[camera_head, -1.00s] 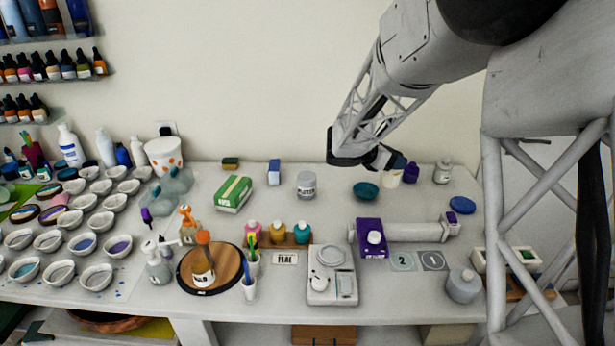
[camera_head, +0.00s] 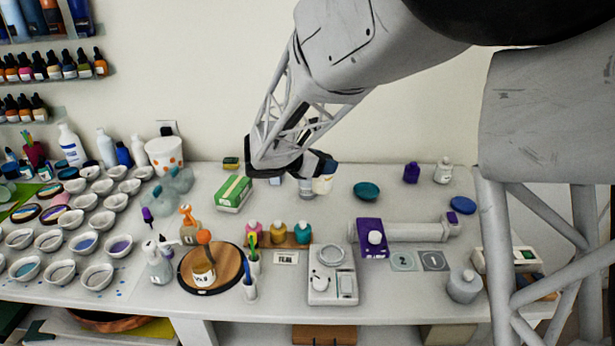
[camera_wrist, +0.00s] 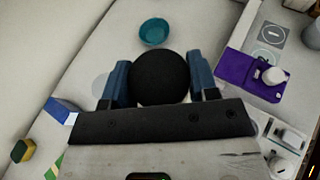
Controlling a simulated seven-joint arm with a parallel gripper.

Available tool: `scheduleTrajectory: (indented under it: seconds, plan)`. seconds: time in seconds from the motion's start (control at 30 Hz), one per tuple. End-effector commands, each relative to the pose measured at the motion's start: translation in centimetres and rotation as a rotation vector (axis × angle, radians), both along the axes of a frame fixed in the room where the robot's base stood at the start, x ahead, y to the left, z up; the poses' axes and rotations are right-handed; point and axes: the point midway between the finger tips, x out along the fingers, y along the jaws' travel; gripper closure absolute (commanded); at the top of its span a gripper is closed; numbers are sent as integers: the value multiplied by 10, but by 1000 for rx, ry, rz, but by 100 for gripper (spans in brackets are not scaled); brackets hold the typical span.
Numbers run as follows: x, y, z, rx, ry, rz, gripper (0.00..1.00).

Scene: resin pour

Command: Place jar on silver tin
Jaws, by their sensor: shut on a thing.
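My gripper (camera_head: 321,167) is shut on the jar (camera_head: 323,186), a pale cream jar that hangs below the fingers near the back of the table. In the wrist view the jar's round black lid (camera_wrist: 160,78) sits between the two blue fingers. The silver tin (camera_head: 305,188) stands on the table just left of the jar in the head view and is partly covered by the jar and gripper. In the wrist view a pale grey disc, likely the tin's top (camera_wrist: 101,83), shows beside the left finger, which hides part of it. The jar is not over the tin's centre.
A teal bowl (camera_head: 367,190) lies right of the jar. A green box (camera_head: 234,193) and a blue-and-white block (camera_wrist: 61,109) are to the left. Small colour bottles (camera_head: 278,232) and a scale (camera_head: 333,286) stand in front. Table around the bowl is clear.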

Motion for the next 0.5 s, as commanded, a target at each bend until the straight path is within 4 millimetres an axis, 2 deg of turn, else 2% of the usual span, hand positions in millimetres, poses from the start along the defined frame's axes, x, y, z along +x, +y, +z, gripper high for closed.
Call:
scheduleTrajectory:
  seconds: [0.13, 0.5]
  plan:
    - [-3, 7, 1, 0, 0, 8, 74]
    - [-3, 7, 1, 0, 0, 9, 74]
